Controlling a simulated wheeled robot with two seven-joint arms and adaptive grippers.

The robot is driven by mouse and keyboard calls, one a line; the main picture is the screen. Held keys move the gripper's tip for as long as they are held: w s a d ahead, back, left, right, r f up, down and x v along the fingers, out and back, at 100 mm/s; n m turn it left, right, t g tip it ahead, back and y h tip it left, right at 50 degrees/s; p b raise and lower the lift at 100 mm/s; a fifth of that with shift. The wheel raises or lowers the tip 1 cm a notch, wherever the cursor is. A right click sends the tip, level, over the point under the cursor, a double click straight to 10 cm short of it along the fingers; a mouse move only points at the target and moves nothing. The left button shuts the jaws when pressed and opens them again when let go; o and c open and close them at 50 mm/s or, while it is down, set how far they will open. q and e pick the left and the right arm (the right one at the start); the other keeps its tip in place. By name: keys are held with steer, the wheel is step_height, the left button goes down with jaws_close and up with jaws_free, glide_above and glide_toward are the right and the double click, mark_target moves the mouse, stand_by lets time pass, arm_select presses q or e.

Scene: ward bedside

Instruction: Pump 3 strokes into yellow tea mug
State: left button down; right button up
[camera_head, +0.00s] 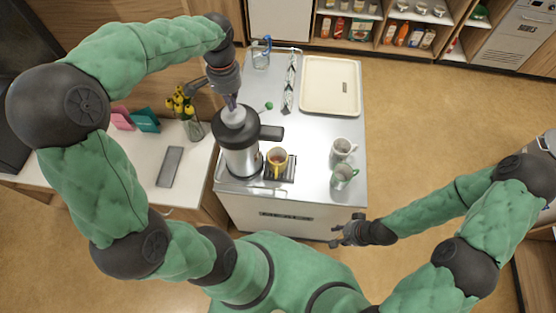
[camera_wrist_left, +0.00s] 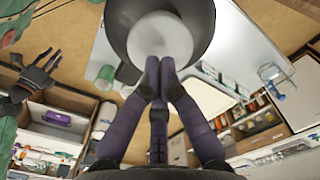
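A steel pump pot (camera_head: 241,160) with a black top stands at the left of the counter. Its black spout (camera_head: 271,132) points right. The yellow mug (camera_head: 277,164) stands on the dark drip tray (camera_head: 290,172) below the spout, with reddish-brown content inside. My left gripper (camera_head: 232,103) is above the pump pot, fingers together. In the left wrist view its fingertips (camera_wrist_left: 160,66) are at the pale round pump button (camera_wrist_left: 160,40); I cannot tell whether it is pressed. My right gripper (camera_head: 348,232) is open and empty, in front of the counter.
A cream tray (camera_head: 330,86) lies at the back right. A glass jug (camera_head: 261,54) stands at the back left. Yellow flowers (camera_head: 181,103) stand on the left side table.

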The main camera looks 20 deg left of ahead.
stand_by(0.5)
arm_select(q)
step_height(320, 180, up, 6)
steer(key=p, duration=0.4)
stand_by(0.5)
